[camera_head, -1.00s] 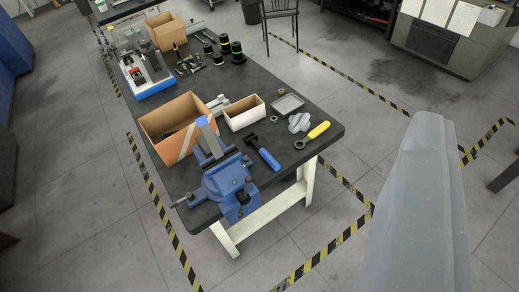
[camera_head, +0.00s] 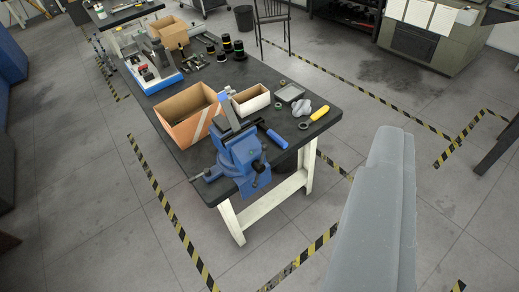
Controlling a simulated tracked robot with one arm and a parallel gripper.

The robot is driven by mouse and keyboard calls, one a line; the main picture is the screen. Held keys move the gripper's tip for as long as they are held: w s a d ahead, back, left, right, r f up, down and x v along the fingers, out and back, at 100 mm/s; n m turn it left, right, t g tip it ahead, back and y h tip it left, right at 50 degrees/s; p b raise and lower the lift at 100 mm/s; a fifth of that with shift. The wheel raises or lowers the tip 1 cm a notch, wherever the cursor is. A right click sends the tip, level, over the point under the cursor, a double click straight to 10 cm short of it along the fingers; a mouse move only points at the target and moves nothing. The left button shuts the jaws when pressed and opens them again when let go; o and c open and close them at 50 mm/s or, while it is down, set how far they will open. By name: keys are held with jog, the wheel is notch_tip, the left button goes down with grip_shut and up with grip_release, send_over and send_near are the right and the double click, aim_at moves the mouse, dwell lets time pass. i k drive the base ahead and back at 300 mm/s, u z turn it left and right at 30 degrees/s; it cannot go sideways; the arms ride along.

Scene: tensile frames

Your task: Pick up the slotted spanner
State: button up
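A yellow-handled tool (camera_head: 315,117) with a dark ring-shaped head lies flat near the right front corner of the black-topped workbench (camera_head: 305,141). It looks like the slotted spanner, but a slot is too small to make out. A blue-handled tool (camera_head: 272,133) lies to its left, beside the vise. My gripper (camera_head: 392,150) shows as a large grey shape at the lower right, apart from the bench and touching no tool. Its fingers cannot be told apart, so its opening is unclear.
A blue vise (camera_head: 238,162) stands at the bench's front edge. An open cardboard box (camera_head: 182,118), a small pale box (camera_head: 250,101), a grey tray (camera_head: 291,93) and a grey lumpy part (camera_head: 302,107) are nearby.

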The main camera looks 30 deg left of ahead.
aim_at(258, 122)
jog(key=z, duration=0.05)
jog(key=k, duration=0.6)
jog(key=u, duration=0.85)
jog(key=i, duration=2.45)
jog(key=z, duration=0.5)
